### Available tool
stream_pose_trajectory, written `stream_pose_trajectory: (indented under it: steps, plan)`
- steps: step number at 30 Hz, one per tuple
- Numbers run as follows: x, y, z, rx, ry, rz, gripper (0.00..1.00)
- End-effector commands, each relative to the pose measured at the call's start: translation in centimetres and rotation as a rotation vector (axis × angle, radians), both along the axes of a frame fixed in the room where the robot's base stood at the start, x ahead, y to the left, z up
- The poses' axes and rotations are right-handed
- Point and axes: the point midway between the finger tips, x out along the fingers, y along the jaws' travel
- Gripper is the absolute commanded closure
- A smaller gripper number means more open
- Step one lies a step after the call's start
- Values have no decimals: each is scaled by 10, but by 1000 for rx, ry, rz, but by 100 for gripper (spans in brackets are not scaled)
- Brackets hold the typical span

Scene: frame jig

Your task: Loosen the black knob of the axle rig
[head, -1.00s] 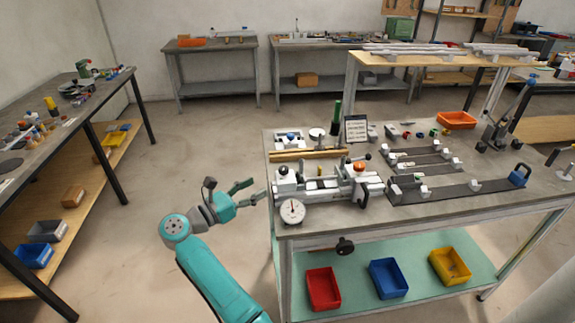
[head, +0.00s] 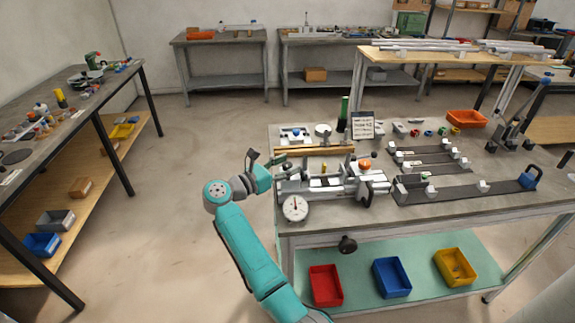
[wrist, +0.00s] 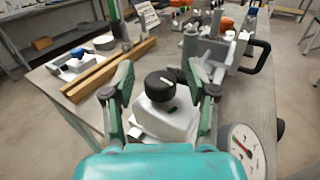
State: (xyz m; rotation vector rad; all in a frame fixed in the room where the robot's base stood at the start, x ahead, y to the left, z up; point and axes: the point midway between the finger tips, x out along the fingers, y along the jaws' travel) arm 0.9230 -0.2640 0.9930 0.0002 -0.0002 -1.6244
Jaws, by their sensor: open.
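The axle rig (head: 330,180) lies along the front left of the workbench, with a dial gauge (head: 295,207) at its left front. My gripper (wrist: 160,72) is open, with one green finger on each side of the knob and a visible gap to both. In the head view my gripper (head: 282,164) is at the rig's left end, and I cannot make out the knob there.
Wooden bars (head: 315,151) lie behind the rig, with a small sign (head: 362,126) and a green cylinder (head: 343,114) beyond. The dial gauge also stands close at the right in the wrist view (wrist: 246,150). A black handwheel (head: 347,244) hangs below the bench front.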

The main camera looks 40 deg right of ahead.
Motion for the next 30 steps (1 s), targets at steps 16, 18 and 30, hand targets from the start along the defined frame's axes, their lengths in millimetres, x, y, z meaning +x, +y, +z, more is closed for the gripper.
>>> stream_pose_trajectory:
  steps: [16, 18, 30]
  plan:
    - [0, -4, 0, 0, 0, 0, 90]
    - [0, -4, 0, 0, 0, 0, 100]
    - [-1, -4, -1, 0, 1, 65, 100]
